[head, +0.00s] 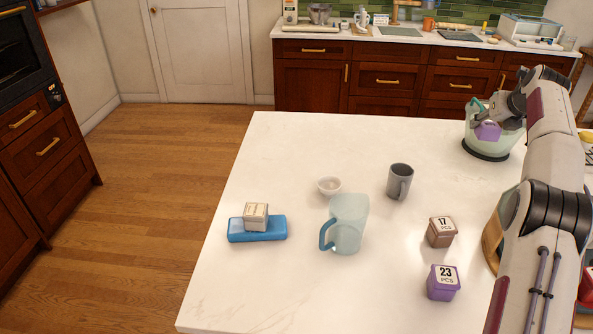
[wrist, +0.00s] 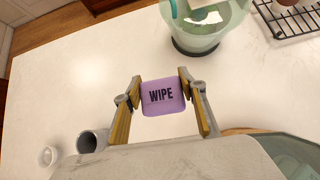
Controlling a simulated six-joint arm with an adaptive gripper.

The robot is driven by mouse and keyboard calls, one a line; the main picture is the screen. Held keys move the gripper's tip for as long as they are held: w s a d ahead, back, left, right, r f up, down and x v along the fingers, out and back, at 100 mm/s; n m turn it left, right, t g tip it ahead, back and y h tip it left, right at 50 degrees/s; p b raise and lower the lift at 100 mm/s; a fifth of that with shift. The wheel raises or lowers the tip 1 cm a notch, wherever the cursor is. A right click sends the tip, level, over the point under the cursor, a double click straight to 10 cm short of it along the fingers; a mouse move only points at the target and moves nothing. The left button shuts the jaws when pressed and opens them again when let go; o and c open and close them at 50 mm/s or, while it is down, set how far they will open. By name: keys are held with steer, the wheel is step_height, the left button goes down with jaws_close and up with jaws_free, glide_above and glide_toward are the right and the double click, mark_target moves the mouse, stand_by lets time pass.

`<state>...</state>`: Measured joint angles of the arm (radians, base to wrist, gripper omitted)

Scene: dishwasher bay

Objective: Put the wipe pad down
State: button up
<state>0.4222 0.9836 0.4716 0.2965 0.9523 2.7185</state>
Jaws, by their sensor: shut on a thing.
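The wipe pad (wrist: 163,97) is a small purple square block with "WIPE" printed on it. In the wrist view it sits between the two fingers of my gripper (wrist: 160,82), which is shut on it. In the head view my gripper (head: 497,112) is at the right, with the purple wipe pad (head: 487,131) below it, in front of a clear vessel. The pad appears to be above the white counter (wrist: 75,75); its exact height and any contact below are hard to tell.
The clear vessel (wrist: 205,30) on a dark base stands just beyond the pad. A wire rack (wrist: 286,22) is at upper right. A grey mug (head: 400,180), teal pitcher (head: 347,226), and two lidded boxes (head: 441,232) stand nearer. Counter left of the pad is clear.

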steer(key=w+a+f+n+y, duration=0.1)
steer(key=w+a+n+y, duration=0.1)
steer(key=a, duration=1.3)
steer(key=w+a+f+n+y, duration=0.1)
steer(key=w+a+f+n, duration=0.15)
steer(key=a, duration=1.25)
steer(key=s+a+f+n+g+y, duration=0.1)
steer(key=s+a+f+n+y, duration=0.1)
steer(key=a, duration=1.3)
steer(key=s+a+f+n+g+y, duration=0.1)
steer(key=s+a+f+n+y, duration=0.1)
steer(key=a, duration=1.3)
steer(key=shift+s+a+n+g, duration=0.15)
steer(key=shift+s+n+g, duration=0.15)
steer(key=shift+s+n, duration=0.35)
steer(key=shift+f, duration=0.2)
steer(key=shift+f, duration=3)
steer(key=shift+f, duration=1.9)
steer(key=shift+f, duration=0.1)
